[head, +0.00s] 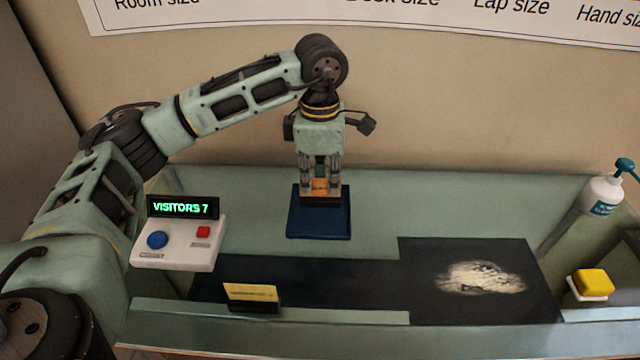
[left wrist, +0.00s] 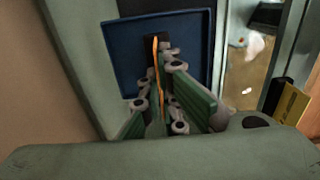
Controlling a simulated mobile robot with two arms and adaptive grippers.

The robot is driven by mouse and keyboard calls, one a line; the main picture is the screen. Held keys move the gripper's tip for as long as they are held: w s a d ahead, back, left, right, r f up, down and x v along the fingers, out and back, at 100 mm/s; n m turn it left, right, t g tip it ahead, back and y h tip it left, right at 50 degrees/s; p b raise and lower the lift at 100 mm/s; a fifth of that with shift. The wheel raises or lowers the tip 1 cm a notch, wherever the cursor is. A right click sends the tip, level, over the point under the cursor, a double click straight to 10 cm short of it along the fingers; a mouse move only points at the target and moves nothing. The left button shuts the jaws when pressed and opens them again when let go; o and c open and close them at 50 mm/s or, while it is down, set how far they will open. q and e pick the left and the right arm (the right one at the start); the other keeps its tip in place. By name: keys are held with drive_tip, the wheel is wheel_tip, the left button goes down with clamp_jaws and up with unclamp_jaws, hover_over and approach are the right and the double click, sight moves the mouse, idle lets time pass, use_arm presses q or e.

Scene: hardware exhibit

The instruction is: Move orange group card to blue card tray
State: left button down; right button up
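The blue card tray (head: 320,222) lies on the green counter in the head view; it also shows in the left wrist view (left wrist: 120,55). The orange group card (head: 319,186), on a black base, is upright over the tray's far part. In the left wrist view the card (left wrist: 156,60) is seen nearly edge-on. My left gripper (head: 320,182) points down, its fingertips close on both sides of the card, shut on it. I cannot tell whether the base touches the tray. My right gripper is not in view.
A visitor counter box (head: 178,240) with blue and red buttons stands left of the tray. A yellow card (head: 250,292) on a black base is in front. A dark mat (head: 415,300), a yellow-topped block (head: 592,284) and a pump bottle (head: 603,192) are to the right.

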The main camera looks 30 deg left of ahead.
sight(320, 191)
use_arm(q)
drive_tip(key=shift+f, duration=0.6)
drive_tip(key=shift+f+p, duration=0.35)
drive_tip(key=shift+f, duration=0.25)
drive_tip(key=c, duration=2.5)
unclamp_jaws()
drive_tip(key=shift+f+b, duration=0.15)
drive_tip(key=shift+b, duration=0.15)
drive_tip(key=o, duration=0.5)
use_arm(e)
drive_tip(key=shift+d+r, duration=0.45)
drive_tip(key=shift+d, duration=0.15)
